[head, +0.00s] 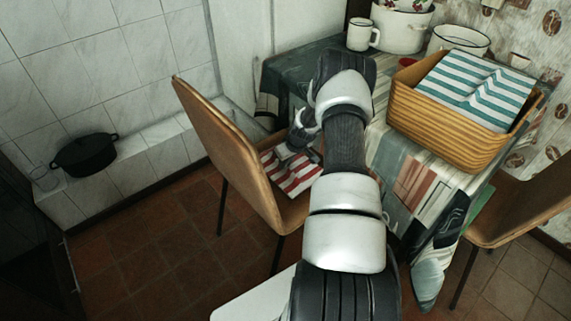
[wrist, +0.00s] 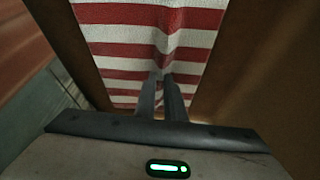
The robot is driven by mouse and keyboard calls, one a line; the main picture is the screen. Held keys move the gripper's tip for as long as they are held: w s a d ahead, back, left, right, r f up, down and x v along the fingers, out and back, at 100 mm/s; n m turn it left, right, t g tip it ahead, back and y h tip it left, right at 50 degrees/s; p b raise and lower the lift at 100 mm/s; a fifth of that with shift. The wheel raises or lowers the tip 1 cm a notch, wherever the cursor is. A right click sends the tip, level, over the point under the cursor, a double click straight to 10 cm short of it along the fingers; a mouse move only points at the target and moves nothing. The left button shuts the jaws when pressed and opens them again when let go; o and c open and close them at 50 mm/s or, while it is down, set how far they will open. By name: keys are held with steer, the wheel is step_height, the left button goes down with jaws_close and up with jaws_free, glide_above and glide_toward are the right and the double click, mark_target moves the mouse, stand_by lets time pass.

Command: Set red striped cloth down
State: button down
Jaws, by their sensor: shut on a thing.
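The red and white striped cloth (head: 291,174) is over the seat of the wooden chair (head: 234,150) at the left of the table. In the wrist view the cloth (wrist: 115,33) is spread out, with a raised fold running down to my fingers. My gripper (wrist: 167,85) is shut on that fold. In the head view my arm hides part of the cloth and the fingertips. Whether the cloth rests fully on the seat I cannot tell.
The table (head: 395,150) has a patterned cover and holds a wicker basket (head: 440,130) with a teal striped cloth (head: 478,88), a white mug (head: 361,35) and enamel pots (head: 400,30). A black pot (head: 85,154) stands on the tiled ledge. Another chair (head: 525,205) is at right.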

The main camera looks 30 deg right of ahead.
steer(key=c, duration=1.8)
jaws_free()
steer(key=shift+c, duration=0.2)
steer(key=shift+r, duration=0.35)
steer(key=p+v, duration=0.3)
steer(key=v, duration=0.8)
steer(key=shift+s+r, duration=0.2)
steer(key=shift+s, duration=0.05)
